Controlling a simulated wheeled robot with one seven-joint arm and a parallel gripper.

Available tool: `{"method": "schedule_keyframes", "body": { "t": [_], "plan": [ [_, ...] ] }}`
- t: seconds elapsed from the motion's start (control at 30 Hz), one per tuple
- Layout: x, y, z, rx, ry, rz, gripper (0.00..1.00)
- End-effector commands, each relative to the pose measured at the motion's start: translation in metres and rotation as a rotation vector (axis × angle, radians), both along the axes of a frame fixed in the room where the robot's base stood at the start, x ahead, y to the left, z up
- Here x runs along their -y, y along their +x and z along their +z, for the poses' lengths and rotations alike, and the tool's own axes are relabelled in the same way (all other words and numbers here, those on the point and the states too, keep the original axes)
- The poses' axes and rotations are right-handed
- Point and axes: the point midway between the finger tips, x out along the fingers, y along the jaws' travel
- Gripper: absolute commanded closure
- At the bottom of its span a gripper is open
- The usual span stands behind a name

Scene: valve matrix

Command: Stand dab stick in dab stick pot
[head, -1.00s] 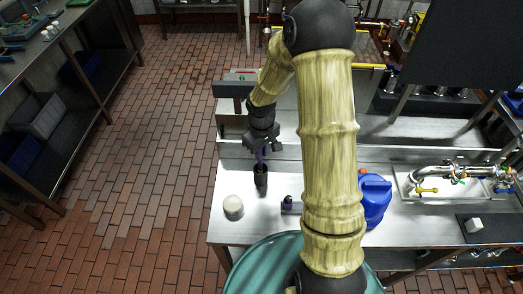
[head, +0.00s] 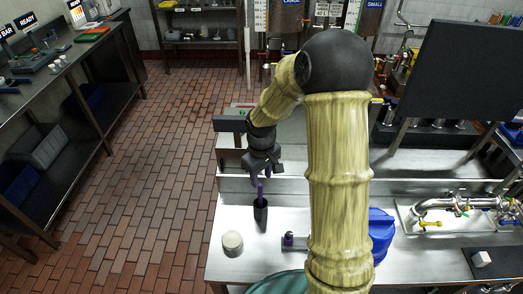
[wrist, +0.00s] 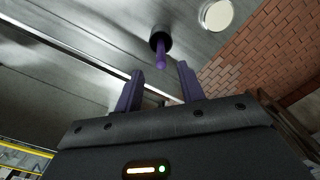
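The dab stick (head: 260,193) is purple and stands in the dab stick pot (head: 261,214), a dark cup on the steel bench. In the wrist view the stick (wrist: 160,56) rises from the dark pot (wrist: 160,38), ahead of my fingertips. My gripper (head: 263,177) is above and slightly behind the pot. In the wrist view its two purple fingers (wrist: 160,82) are spread apart with nothing between them. The stick is clear of both fingers. Its lower end is hidden inside the pot.
A white round container (head: 232,242) stands left of the pot. A small dark block with a purple part (head: 292,240) lies to its right. A blue jug (head: 381,236) is partly hidden behind my arm. A raised ledge (head: 290,186) runs behind the pot.

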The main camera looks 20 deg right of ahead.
Motion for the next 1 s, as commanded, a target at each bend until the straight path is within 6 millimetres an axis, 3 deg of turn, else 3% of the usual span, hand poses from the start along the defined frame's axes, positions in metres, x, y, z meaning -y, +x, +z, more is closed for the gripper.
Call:
{"method": "schedule_keyframes", "body": {
  "t": [0.53, 0.7, 1.0],
  "plan": [
    [0.000, 0.000, 0.106, 0.002, 0.000, 0.000, 0.61],
    [0.000, 0.000, 0.120, -0.001, 0.000, 0.002, 0.61],
    [0.000, -0.001, 0.122, -0.002, 0.000, 0.001, 0.61]
  ]
}}
